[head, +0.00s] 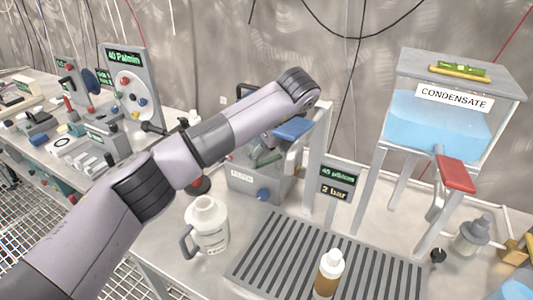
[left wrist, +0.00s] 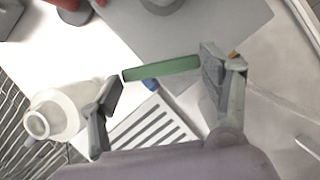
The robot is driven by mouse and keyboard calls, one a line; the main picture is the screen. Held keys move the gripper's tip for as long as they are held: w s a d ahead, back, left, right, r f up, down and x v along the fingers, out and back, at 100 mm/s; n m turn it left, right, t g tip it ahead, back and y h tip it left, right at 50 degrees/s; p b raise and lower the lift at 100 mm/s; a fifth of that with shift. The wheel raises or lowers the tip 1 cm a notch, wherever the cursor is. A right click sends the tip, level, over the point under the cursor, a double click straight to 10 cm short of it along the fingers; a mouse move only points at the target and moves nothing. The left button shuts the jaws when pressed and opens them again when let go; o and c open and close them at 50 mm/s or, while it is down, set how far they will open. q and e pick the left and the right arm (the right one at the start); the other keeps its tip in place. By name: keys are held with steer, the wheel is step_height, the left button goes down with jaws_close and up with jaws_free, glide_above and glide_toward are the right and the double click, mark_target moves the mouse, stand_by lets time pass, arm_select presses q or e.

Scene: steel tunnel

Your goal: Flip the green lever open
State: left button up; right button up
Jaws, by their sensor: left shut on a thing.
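The green lever (left wrist: 162,69) is a flat green bar in the left wrist view. It lies between the two fingers of my left gripper (left wrist: 160,75), with its ends at the fingers. In the head view a small part of the green lever (head: 268,159) shows at the grey filter box (head: 245,184), below my left wrist. My left arm hides much of that area. My left gripper is shut on the lever. My right gripper is in neither view.
A white jug (head: 207,226) and a brown bottle (head: 328,272) stand near the slotted drain grate (head: 270,255). A blue handle (head: 293,129) is close to my wrist. At right stands the condensate tank (head: 435,128) with a red handle (head: 457,174). Gauge panels (head: 132,85) stand at left.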

arm_select(q)
steer(key=o, duration=1.7)
step_height(320, 180, up, 10)
